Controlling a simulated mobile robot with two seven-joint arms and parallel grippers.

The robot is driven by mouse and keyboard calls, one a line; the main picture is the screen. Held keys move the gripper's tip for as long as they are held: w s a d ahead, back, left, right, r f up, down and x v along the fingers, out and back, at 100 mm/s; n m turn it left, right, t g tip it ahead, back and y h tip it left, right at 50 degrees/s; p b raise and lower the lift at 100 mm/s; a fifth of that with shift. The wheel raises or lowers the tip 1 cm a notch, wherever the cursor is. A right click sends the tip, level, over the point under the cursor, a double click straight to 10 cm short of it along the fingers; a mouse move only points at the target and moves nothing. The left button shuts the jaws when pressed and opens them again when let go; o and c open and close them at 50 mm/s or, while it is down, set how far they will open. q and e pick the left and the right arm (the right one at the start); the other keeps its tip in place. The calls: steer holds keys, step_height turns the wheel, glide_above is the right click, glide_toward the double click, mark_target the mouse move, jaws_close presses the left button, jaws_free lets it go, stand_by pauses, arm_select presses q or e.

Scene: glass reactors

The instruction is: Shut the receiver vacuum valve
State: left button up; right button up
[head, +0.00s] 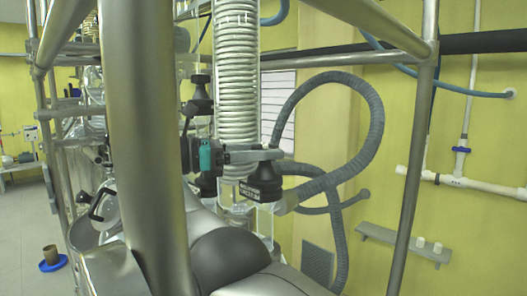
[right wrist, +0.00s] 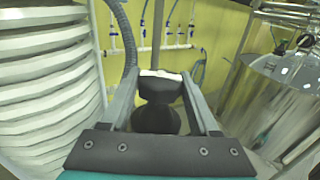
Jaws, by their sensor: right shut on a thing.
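The receiver vacuum valve's black knob (head: 262,183), with small pale lettering on it, sits beside the lower end of the glass coil column. My right gripper (head: 270,155), with a teal and black body, reaches across from the left and is shut on this knob. In the right wrist view the black knob (right wrist: 158,90) lies between the two grey fingers, with a pale edge at its far end. The lettering is too small to read surely. The valve's inner position is hidden. My left gripper is not in view.
The glass coil column (head: 237,75) stands right behind the gripper. Other black knobs (head: 200,95) are close by on the left. A grey corrugated hose (head: 372,130) loops to the right. Metal frame posts (head: 413,175) stand in front. A wall shelf (head: 405,243) is at the lower right.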

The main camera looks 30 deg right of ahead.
stand_by(0.7)
steer(key=o, duration=1.4)
steer(key=shift+d, duration=0.1)
steer(key=shift+n+t, duration=1.6)
steer(key=shift+t, duration=0.9)
